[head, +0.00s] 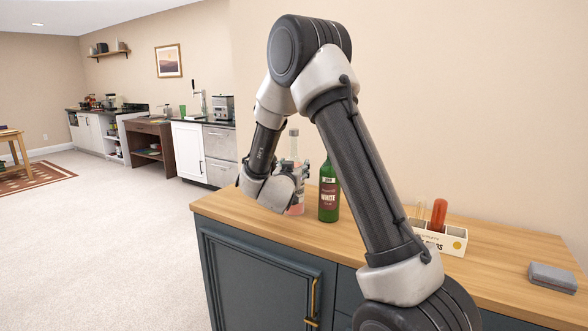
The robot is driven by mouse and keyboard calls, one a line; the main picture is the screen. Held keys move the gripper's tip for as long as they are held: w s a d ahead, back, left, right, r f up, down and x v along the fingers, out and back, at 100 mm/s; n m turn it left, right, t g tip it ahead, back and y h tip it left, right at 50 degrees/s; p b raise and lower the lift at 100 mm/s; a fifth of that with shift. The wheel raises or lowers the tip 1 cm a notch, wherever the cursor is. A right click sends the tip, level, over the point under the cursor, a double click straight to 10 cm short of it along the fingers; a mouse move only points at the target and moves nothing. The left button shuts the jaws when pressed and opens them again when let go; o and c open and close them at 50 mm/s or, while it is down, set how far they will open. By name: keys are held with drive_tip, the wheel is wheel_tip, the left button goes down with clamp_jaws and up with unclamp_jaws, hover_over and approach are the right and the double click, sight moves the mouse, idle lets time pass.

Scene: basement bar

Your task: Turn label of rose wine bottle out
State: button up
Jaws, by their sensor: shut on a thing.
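The rose wine bottle (294,147), clear glass with a pale top and pink lower part, stands upright near the left end of the wooden counter. My gripper (301,172) reaches it from the left and is shut on its body. My wrist and gripper cover much of the bottle; I cannot tell which way its label faces.
The wooden counter (480,238) tops a dark blue cabinet (262,270). My arm crosses in front of it. A cream divided box (445,240) holding a red-orange bottle (438,214) stands at right, and a grey block (553,277) lies farther right. A wall is behind.

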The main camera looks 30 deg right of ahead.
drive_tip(key=m+g+h, duration=0.6)
drive_tip(key=g, duration=0.1)
drive_tip(key=shift+g, duration=0.4)
drive_tip(key=o, duration=0.8)
drive_tip(key=shift+o, duration=0.4)
drive_tip(key=n+t+y, duration=0.3)
drive_tip(key=t, duration=0.1)
drive_tip(key=n+t+y, duration=0.3)
drive_tip(key=shift+t, duration=0.4)
